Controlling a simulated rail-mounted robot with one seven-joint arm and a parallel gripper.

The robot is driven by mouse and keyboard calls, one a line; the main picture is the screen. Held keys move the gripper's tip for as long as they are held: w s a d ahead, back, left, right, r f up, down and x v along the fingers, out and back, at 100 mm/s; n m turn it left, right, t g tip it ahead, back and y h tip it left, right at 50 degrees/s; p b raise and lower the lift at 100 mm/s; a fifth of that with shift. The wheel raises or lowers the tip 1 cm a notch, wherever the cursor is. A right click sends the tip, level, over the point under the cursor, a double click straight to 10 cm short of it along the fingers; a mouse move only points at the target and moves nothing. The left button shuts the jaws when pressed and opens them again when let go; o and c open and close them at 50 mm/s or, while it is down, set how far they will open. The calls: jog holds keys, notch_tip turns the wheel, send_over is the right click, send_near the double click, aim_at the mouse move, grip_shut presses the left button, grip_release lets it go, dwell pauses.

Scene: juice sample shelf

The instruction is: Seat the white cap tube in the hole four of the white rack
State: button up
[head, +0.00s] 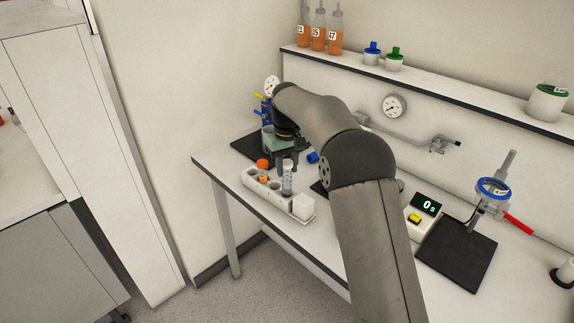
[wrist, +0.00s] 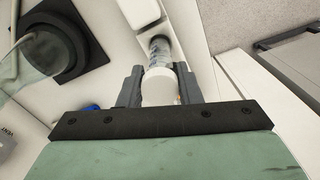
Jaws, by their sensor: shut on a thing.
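The white rack (head: 252,184) is a long white block near the table's front edge in the head view. A tube with an orange cap (head: 262,163) stands at its left part. My gripper (head: 287,162) points down over the rack, shut on the white cap tube. The clear tube (head: 287,180) hangs below the fingers, over the rack's right part. In the wrist view the white cap (wrist: 160,86) sits between both dark fingers. The tube's lower end meets the rack's outline in the head view; I cannot tell whether it is inside a hole.
A white block (head: 303,205) is at the rack's right end. A scale with a green display (head: 425,204) and a dark mat (head: 457,262) with a ring stand lie to the right. A wall shelf (head: 440,85) holds orange bottles (head: 319,32). My arm covers the table's middle.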

aim_at(287, 178)
jog(key=shift+f+b, duration=1)
jog(key=shift+f, duration=1.4)
dwell(0.4)
jog(key=o, duration=1.1)
jog(key=shift+r, duration=0.1)
notch_tip(287, 178, up, 17)
jog(key=p, duration=0.1)
jog(key=s+d+r+m, duration=0.1)
jog(key=s+d+r, duration=0.1)
jog(key=s+d, duration=0.5)
jog(key=s+d+f+m, duration=0.1)
jog(key=s+d+f, duration=0.3)
jog(key=s, duration=0.7)
jog(key=s+d+f+m, duration=0.2)
jog(key=s+d+f, duration=0.2)
jog(key=s, duration=0.7)
jog(key=s+d+f+m, duration=0.1)
jog(key=s+d+f, duration=0.3)
jog(key=s, duration=0.7)
notch_tip(287, 178, down, 3)
jog(key=shift+s+r+m+t, duration=0.1)
jog(key=shift+m+t, duration=0.3)
